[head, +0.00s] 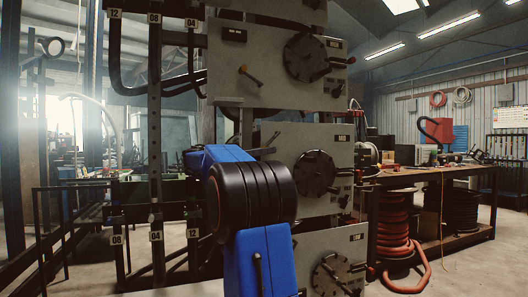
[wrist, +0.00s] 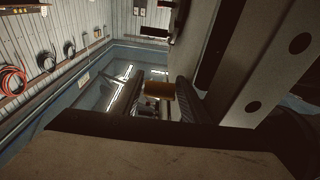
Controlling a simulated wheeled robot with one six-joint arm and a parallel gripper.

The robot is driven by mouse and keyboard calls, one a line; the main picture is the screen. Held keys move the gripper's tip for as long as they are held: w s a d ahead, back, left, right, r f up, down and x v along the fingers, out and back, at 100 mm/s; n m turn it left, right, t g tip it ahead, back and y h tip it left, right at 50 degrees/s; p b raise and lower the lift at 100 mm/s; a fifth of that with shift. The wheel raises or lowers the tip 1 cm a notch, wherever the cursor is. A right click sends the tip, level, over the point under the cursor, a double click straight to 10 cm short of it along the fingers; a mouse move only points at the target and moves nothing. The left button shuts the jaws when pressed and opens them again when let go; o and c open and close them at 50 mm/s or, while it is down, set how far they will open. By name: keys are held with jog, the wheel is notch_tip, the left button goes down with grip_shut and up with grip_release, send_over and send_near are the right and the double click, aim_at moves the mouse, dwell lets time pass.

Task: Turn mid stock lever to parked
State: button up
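The mid panel (head: 322,137) is a grey plate with a round black dial (head: 315,173), behind my blue arm in the head view. The lever on its left side is mostly hidden there by my arm and gripper. My gripper (head: 266,147) shows as a small dark shape in front of that panel's upper left. In the wrist view my gripper (wrist: 160,97) has its two dark fingers apart.
A similar panel above (head: 280,60) carries a yellow-tipped lever (head: 250,76) and a dial. Another panel (head: 340,262) is below. A rack with numbered tags (head: 155,150) stands left. A workbench (head: 440,172) with red hose coils (head: 393,225) stands right. Floor shows at lower right.

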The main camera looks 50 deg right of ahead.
jog(key=v, duration=0.7)
jog(key=shift+a, duration=0.2)
jog(key=shift+w, duration=0.1)
